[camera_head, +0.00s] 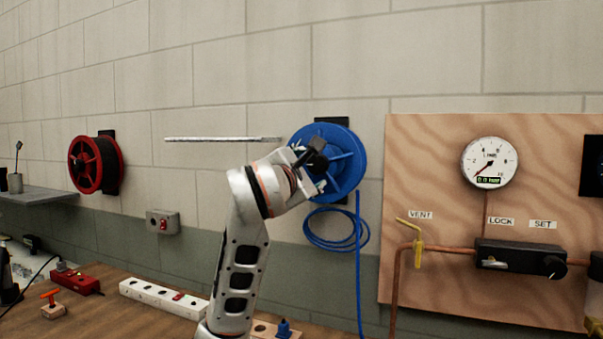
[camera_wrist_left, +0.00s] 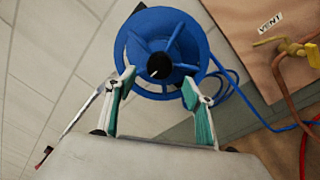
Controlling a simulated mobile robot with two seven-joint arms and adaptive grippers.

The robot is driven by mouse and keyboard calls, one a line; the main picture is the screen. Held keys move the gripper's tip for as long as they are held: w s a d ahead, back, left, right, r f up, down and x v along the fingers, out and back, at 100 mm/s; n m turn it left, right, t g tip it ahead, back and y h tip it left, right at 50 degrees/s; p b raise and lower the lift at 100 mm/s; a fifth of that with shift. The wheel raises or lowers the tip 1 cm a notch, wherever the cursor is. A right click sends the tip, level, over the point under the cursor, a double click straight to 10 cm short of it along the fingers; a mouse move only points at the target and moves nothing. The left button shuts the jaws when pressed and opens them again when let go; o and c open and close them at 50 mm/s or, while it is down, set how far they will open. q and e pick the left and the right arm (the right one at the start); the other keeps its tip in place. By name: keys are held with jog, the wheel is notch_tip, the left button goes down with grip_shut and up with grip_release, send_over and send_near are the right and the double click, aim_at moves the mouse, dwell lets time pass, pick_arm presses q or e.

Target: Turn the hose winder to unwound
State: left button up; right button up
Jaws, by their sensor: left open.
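The blue hose winder (camera_head: 345,158) is a spoked reel mounted on the wall, with a blue hose (camera_head: 358,260) hanging from it and a coil of hose (camera_head: 325,232) below. It also shows at the top middle of the left wrist view (camera_wrist_left: 165,25), with a dark knob or handle (camera_wrist_left: 160,66) at its hub. My left gripper (camera_head: 318,165) is in front of the reel in the head view and hides part of it. In the left wrist view its two teal-padded fingers (camera_wrist_left: 157,90) are apart, near the reel's lower rim, with nothing seen between them. My right gripper is not in view.
A red reel (camera_head: 84,165) hangs on the wall at left. A wooden panel (camera_head: 440,145) with a gauge (camera_head: 489,163), copper pipes and a yellow vent valve (camera_head: 418,252) stands at right. A white power strip (camera_head: 160,298) and red box (camera_head: 75,281) lie on the bench.

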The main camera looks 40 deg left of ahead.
pick_arm(q)
jog(key=v, duration=0.5)
jog(key=shift+s+d, duration=0.15)
jog(key=shift+s, duration=0.15)
jog(key=shift+f, duration=0.1)
